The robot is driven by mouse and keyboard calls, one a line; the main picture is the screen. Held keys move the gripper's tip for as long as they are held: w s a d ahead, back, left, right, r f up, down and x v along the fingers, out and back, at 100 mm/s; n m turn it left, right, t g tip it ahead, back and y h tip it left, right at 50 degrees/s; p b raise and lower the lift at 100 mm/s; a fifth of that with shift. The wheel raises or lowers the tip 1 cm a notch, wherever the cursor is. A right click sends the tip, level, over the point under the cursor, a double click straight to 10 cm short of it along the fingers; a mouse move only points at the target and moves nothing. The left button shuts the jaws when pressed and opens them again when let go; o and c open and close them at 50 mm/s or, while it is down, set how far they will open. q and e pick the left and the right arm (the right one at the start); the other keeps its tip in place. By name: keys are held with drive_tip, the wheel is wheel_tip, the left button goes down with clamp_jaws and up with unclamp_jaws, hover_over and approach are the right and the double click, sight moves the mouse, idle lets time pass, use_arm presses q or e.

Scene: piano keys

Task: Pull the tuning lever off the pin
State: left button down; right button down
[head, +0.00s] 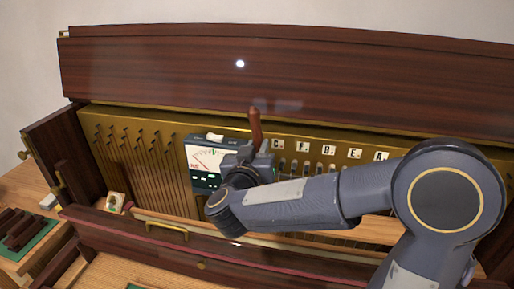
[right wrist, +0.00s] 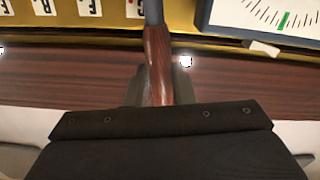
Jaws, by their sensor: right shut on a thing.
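The tuning lever has a reddish-brown wooden handle (head: 255,125) that stands up, slightly tilted, in front of the brass plate of the open piano. My right gripper (head: 262,160) is around the lever below the top of its handle. In the right wrist view the two dark fingers (right wrist: 158,92) are shut on the wooden handle (right wrist: 158,55), and its grey metal shaft (right wrist: 153,12) runs out of the top of the picture. The lever's lower end and the pin are hidden, so I cannot tell whether they touch. My left gripper is not in view.
A tuner meter (head: 207,158) with a needle dial stands just left of my gripper. Lettered cards (head: 329,152) line the brass plate to the right. The raised dark lid (head: 250,65) is behind. A green tray (head: 38,245) with dark blocks lies at far left.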

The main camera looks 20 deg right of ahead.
drive_tip(key=p+v, duration=0.1)
drive_tip(key=v, duration=0.5)
idle(0.3)
